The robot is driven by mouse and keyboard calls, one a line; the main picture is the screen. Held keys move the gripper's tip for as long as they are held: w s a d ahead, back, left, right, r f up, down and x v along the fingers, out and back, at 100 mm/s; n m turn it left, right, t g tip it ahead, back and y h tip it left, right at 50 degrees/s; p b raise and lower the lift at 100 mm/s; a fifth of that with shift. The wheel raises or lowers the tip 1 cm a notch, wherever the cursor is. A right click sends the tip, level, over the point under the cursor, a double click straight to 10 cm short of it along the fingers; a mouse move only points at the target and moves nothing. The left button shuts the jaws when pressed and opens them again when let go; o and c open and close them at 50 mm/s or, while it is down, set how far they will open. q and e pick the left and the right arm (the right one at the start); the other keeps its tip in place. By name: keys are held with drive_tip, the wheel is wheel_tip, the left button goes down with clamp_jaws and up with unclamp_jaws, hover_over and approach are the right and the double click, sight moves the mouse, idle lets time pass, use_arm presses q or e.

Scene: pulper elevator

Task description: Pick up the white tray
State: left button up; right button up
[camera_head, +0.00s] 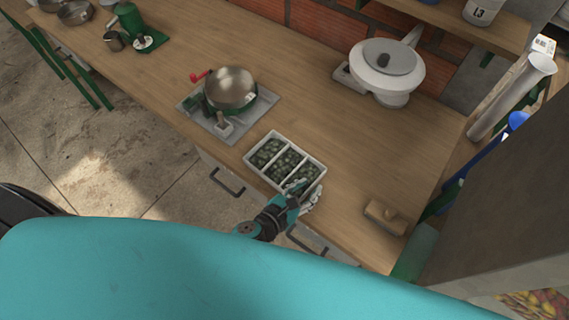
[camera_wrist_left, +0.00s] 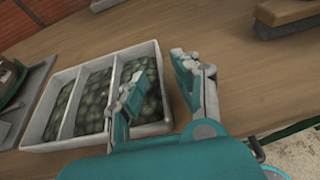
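The white tray (camera_head: 258,173) sits on the wooden counter near its front edge. It has three compartments, each filled with small dark green pieces. It also shows in the left wrist view (camera_wrist_left: 68,144). My left gripper (camera_head: 306,192) is at the tray's right end. In the left wrist view my left gripper (camera_wrist_left: 157,76) is open, with one finger over the right compartment and the other outside the tray's right wall. The wall lies between the fingers, and I cannot tell whether either touches it. My right gripper is not in view.
A hand-cranked device with a metal bowl (camera_head: 231,87) stands left of the tray. A wooden brush (camera_head: 385,216) lies to the right. The counter (camera_head: 345,150) between tray and scale is clear.

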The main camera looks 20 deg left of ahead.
use_arm(q)
drive_tip(key=shift+x, duration=1.1)
drive_tip(key=shift+s, duration=0.1)
drive_tip(key=shift+c, duration=0.2)
clamp_jaws()
drive_tip(key=shift+r, duration=0.1)
